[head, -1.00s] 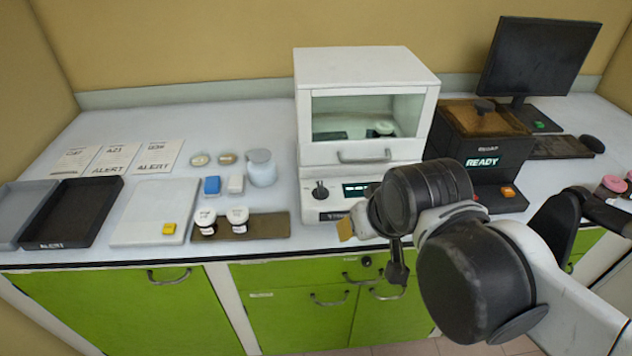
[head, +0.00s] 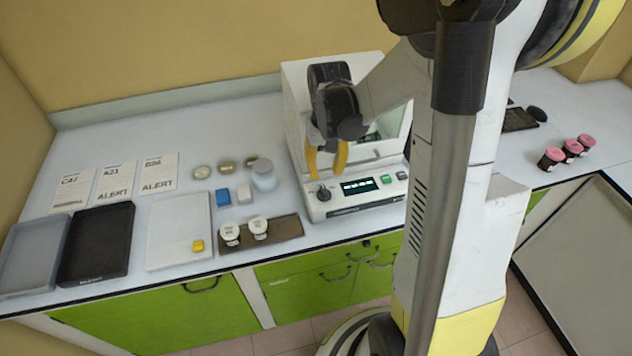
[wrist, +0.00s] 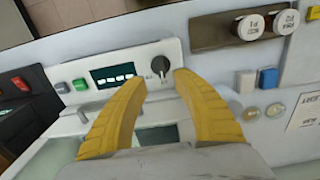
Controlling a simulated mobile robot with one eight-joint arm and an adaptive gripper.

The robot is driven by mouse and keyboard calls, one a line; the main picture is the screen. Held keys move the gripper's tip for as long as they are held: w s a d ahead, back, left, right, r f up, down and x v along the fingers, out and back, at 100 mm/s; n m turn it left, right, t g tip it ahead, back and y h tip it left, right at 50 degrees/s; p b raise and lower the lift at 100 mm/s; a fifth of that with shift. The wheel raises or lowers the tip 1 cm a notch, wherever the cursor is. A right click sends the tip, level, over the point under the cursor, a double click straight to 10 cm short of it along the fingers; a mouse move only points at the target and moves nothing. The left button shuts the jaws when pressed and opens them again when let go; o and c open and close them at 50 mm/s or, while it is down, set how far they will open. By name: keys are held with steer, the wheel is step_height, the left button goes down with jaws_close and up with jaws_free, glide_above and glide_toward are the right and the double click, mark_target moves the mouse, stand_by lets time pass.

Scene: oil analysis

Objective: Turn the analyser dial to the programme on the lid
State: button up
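The analyser (head: 290,130) is a white cabinet on the bench with a front panel. Its dark dial (head: 323,192) sits at the panel's left end, beside a small lit display (head: 358,186). My gripper (head: 326,176) has yellow fingers, open, just above and around the dial in the head view. In the wrist view the dial (wrist: 160,65) shows beyond and between the two apart fingertips (wrist: 160,78); contact is not visible. Two white-lidded jars (head: 244,231) stand on a brown mat; in the wrist view their lids (wrist: 268,24) carry print too small to read surely.
A white board (head: 178,232) with a yellow block, dark and grey trays, and ALERT sheets (head: 113,182) lie to the left. Blue and white blocks and a lidded pot (head: 264,176) stand near the analyser. My arm hides the bench between.

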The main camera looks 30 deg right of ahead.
mark_target(325, 191)
step_height(325, 191, down, 9)
steer(key=shift+r+b, duration=0.2)
steer(key=shift+b, duration=0.9)
jaws_close()
